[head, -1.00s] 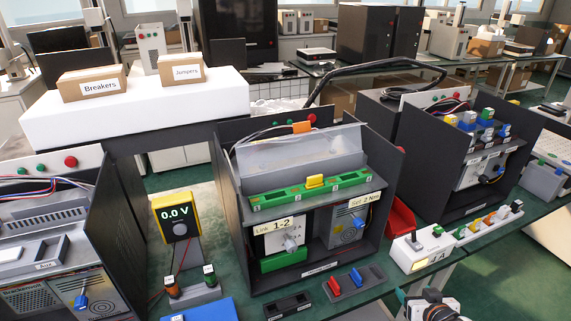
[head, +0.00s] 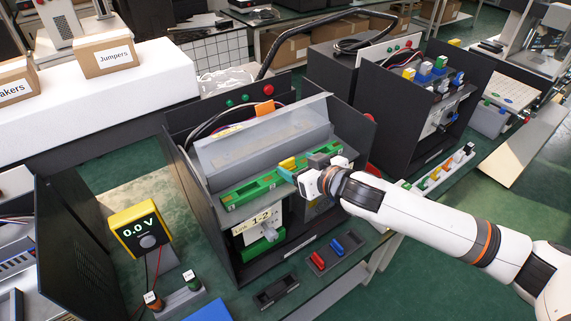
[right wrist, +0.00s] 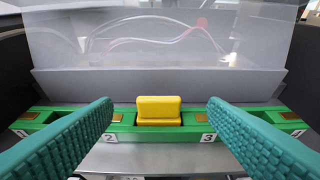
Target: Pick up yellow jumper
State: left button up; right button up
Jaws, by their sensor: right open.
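The yellow jumper (right wrist: 158,110) sits on the green terminal strip (right wrist: 60,118), between the labels 2 and 3, in the right wrist view. It also shows in the head view (head: 288,163), partly hidden by my gripper. My right gripper (right wrist: 160,115) is open, with its two teal fingers spread to the left and right of the jumper, apart from it. In the head view my right gripper (head: 290,172) is at the front of the strip, its arm coming in from the right. My left gripper is not in view.
A clear sloped cover (head: 260,138) stands behind the strip, with wires behind it. Dark side walls enclose the unit. A yellow meter (head: 140,232) reading 0.0 V stands to the left. Red and blue pieces (head: 317,260) lie in a holder in front.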

aim_at(288, 162)
jog(key=shift+w+a+f, duration=0.15)
jog(key=shift+w+a, duration=0.15)
jog(key=shift+w, duration=0.05)
jog(key=p+x, duration=0.2)
jog(key=x, duration=0.2)
jog(key=shift+s, duration=0.1)
jog(key=shift+w+a+f, duration=0.25)
jog(key=shift+w, duration=0.05)
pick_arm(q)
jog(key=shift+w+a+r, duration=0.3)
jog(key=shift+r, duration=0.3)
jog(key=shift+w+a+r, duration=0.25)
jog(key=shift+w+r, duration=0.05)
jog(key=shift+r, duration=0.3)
pick_arm(e)
jog(key=shift+d, duration=0.1)
jog(key=shift+s, duration=0.1)
jog(key=shift+c, duration=0.9)
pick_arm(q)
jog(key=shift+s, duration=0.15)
pick_arm(e)
jog(key=c, duration=0.9)
